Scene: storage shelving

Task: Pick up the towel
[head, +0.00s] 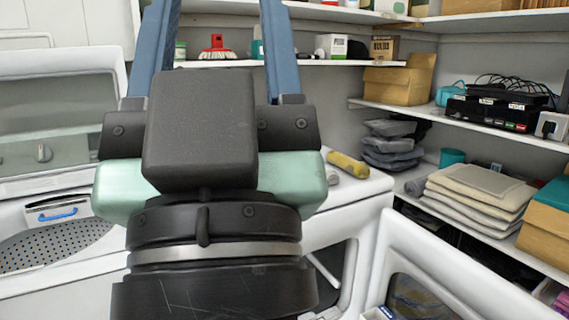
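My gripper (218,30) fills the left-centre of the head view, with its two blue fingers wide apart and running off the top edge. The gap between the fingers is empty; their tips are cut off. A stack of folded beige towels (480,190) lies on the lower right shelf, well right of my gripper. A stack of folded grey cloths (391,145) sits farther back. A yellow rolled item (348,165), perhaps a towel, lies on a white machine top right of my gripper. I cannot tell which is the task's towel.
White machines (60,110) stand at left; an open machine door (440,265) juts out at lower right. Shelves hold a cardboard box (400,80), black devices with cables (495,110) and a red brush (217,48). A teal-topped box (547,225) is beside the beige stack.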

